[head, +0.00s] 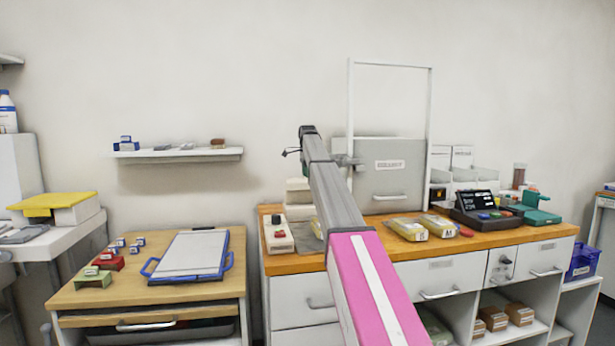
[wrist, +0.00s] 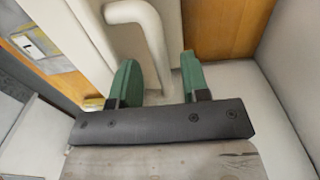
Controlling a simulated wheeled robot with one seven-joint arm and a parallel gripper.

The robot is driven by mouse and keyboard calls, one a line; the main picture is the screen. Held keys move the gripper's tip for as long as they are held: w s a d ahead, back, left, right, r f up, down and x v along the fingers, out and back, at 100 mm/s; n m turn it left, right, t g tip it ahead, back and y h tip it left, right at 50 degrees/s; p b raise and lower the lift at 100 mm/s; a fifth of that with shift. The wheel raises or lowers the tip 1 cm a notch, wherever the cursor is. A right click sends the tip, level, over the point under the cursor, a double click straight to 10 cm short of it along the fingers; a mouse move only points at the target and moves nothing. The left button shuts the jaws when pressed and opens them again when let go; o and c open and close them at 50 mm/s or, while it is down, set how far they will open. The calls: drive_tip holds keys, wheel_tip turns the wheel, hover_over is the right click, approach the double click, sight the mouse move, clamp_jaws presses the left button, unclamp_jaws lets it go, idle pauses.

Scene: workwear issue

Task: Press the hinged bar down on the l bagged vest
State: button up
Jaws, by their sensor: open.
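Two yellowish bagged items, one (head: 408,229) and another (head: 438,225) to its right, lie flat on the wooden counter in the head view. Their labels are too small to read surely, so I cannot tell which is the L vest.
The grey hatch panel (head: 392,166) has a tall white frame and a handle. To the right are a dark display unit (head: 480,205) and a green device (head: 538,210). A lower table (head: 130,266) at left holds a blue-edged board (head: 190,256). A shelf (head: 180,154) hangs above.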

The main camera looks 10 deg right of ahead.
drive_tip(key=shift+f, duration=0.45)
clamp_jaws()
drive_tip(key=shift+s+t, duration=1)
drive_tip(key=shift+t, duration=0.2)
drive_tip(key=shift+s+r, duration=0.1)
drive_tip(key=shift+s, duration=0.5)
